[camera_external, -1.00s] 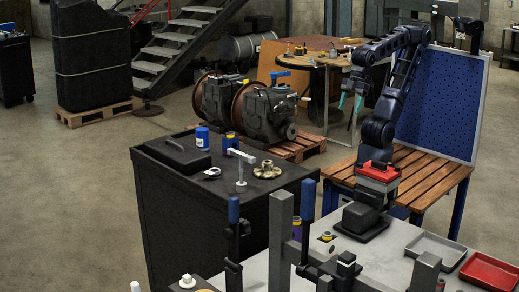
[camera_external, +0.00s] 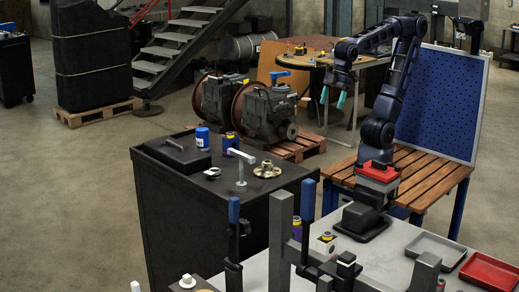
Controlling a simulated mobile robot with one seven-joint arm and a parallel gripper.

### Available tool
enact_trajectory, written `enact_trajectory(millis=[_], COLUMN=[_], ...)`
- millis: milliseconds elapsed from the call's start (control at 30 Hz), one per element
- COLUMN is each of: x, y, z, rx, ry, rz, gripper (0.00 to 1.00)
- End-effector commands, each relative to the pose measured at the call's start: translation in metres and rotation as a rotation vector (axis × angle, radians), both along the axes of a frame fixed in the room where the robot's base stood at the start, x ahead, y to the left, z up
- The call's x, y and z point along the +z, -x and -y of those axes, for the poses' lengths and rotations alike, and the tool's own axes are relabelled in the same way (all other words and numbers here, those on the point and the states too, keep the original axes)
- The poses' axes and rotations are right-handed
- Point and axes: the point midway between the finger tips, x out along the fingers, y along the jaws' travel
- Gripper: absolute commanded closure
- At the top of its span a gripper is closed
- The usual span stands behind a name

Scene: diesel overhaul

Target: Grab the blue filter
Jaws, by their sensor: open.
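A blue filter (camera_external: 202,138) with a pale band stands upright on top of the black cabinet (camera_external: 185,215), near its back edge. My gripper (camera_external: 332,97) has two teal fingers that hang downward and apart. It is open and empty, in the air well to the right of the filter and higher in the picture. Nothing hides the filter in this view.
A black case (camera_external: 178,155) lies left of the filter. A dark blue and yellow can (camera_external: 232,141), a metal T-handled tool (camera_external: 241,166) and a brass fitting (camera_external: 267,170) are to its right. Clamps with blue handles (camera_external: 234,210) rise in the foreground.

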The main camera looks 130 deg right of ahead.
Motion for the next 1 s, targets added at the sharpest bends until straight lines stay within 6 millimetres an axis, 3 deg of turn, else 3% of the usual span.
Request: enact_trajectory(millis=[233,500,767,1000], x=[0.012,0.011,-0.004,-0.029], y=[-0.069,-0.137,-0.194,-0.238], z=[0.05,0.117,0.194,0.273], rx=[-0.13,-0.272,-0.41,-0.535], ry=[-0.028,-0.042,-0.04,-0.025], rz=[-0.005,-0.009,-0.012,-0.016], gripper=[0.21,0.21,0.21,0.21])
